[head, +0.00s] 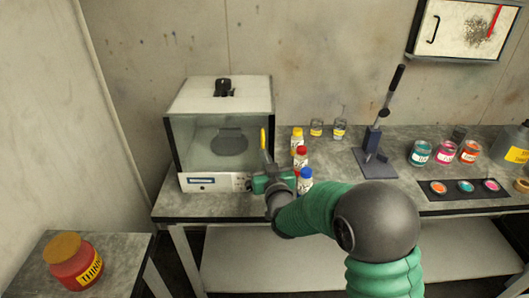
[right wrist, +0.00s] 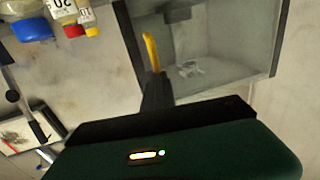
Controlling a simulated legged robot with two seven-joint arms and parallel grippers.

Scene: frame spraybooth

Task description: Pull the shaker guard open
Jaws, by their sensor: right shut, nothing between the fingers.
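The shaker (head: 210,183) is a box with a white control strip, a white top and dark-edged clear walls. Its clear guard (head: 195,145) appears closed over the front. A dark round part (head: 230,142) shows inside. A black fitting (head: 223,87) sits on the top. My right gripper (head: 263,138) is shut and empty, its yellow tips upright before the guard's right edge. In the right wrist view the tips (right wrist: 151,52) overlap the clear guard (right wrist: 215,70), which appears upside down. I cannot tell whether they touch it. My left gripper is not in view.
Bottles with yellow, red and blue caps (head: 305,181) stand close right of my gripper. A lever press (head: 374,150) and paint jars (head: 420,153) stand farther right. A red thinner jar (head: 75,270) is on the lower left table.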

